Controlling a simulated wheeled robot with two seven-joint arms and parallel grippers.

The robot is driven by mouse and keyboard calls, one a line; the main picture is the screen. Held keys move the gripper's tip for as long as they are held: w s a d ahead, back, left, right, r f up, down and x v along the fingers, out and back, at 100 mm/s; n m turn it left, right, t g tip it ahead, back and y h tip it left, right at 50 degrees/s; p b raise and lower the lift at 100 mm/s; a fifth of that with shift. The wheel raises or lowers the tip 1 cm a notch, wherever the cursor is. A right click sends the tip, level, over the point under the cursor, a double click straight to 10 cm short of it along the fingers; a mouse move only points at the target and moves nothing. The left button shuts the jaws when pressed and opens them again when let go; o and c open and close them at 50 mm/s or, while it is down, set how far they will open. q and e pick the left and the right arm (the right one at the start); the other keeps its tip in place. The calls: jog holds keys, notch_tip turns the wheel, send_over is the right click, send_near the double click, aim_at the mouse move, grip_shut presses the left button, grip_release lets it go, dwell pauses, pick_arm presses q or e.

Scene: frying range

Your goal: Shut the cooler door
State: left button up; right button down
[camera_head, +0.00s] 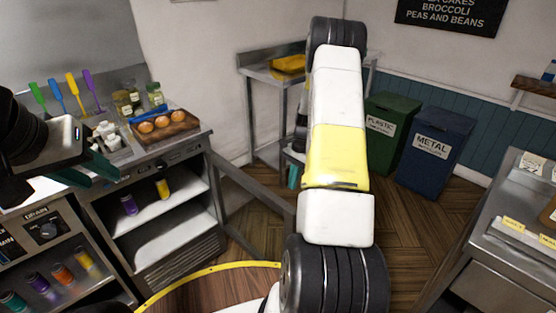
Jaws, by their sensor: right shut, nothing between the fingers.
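The cooler (182,254) is the steel cabinet under the counter at left, its shelves exposed. Its door (252,186) appears to be the grey frame standing open from the cabinet's right side, reaching toward my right arm, which hides its far end. My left gripper (92,170) is over the counter at the left, its teal fingers apart and seemingly empty, away from the door. My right gripper (293,176) shows only as a teal tip behind my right arm, beyond the door frame; it is shut and empty. Whether it touches the door cannot be seen.
A wooden tray (190,128) of round brown items, spice jars (122,103) and coloured utensils stand on the counter. Bottles stand on the cooler shelf. A steel table (262,75), a green bin (396,108) and a blue bin (430,158) are behind. Wooden floor (415,225) is clear at right.

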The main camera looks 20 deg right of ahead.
jog(key=shift+s+a+f, duration=0.35)
jog(key=shift+a+f, duration=0.15)
jog(key=shift+a, duration=0.25)
jog(key=shift+s+a+f, duration=0.3)
jog(key=shift+a+f, duration=0.15)
jog(key=shift+a, duration=0.25)
jog(key=shift+s+a+f, duration=0.35)
jog(key=shift+a+f, duration=0.15)
jog(key=shift+a, duration=0.25)
